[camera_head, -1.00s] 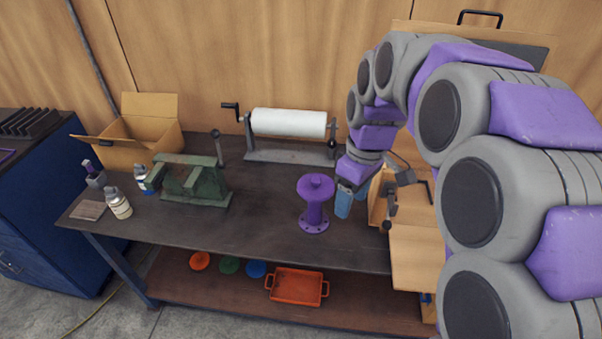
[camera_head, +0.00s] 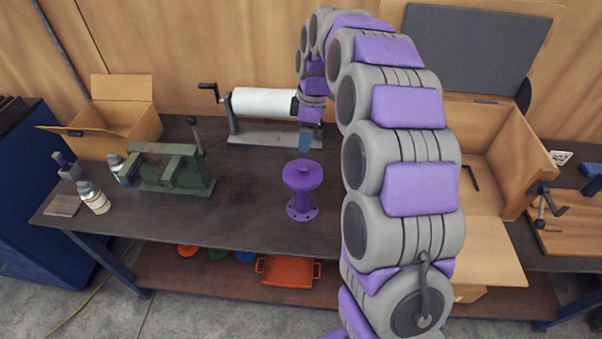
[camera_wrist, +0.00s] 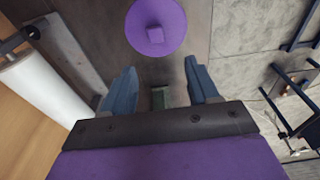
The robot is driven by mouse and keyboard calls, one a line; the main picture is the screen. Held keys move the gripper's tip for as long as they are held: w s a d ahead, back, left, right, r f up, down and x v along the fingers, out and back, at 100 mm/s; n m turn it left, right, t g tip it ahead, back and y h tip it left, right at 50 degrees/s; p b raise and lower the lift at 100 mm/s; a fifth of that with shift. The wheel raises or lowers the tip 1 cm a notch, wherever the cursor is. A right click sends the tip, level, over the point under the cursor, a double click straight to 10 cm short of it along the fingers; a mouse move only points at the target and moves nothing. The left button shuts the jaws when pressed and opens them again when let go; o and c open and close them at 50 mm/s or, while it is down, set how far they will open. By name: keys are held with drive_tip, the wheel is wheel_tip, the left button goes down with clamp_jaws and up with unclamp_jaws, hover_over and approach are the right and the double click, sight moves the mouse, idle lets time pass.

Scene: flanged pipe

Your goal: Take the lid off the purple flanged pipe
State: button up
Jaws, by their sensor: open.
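The purple flanged pipe (camera_head: 302,206) stands upright on the dark workbench, with a bolted flange at its foot. Its round purple lid (camera_head: 302,174) is on top. In the wrist view the lid (camera_wrist: 156,27) shows from above as a disc with a small square knob, ahead of the fingers. My gripper (camera_head: 305,142) is just behind and above the lid in the head view. In the wrist view its two blue fingers (camera_wrist: 160,88) are apart with nothing between them, and do not touch the lid.
A white roll on a crank stand (camera_head: 264,102) is behind the pipe.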

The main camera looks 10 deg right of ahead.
sight(303, 166)
drive_tip(key=f, duration=0.3)
drive_tip(key=f+b, duration=0.1)
drive_tip(key=f, duration=0.3)
drive_tip(key=f+b, duration=0.1)
drive_tip(key=f, duration=0.3)
drive_tip(key=shift+w+a+f, duration=0.2)
drive_tip(key=shift+w+f, duration=0.05)
drive_tip(key=shift+w, duration=0.1)
drive_tip(key=shift+r, duration=0.1)
clamp_jaws()
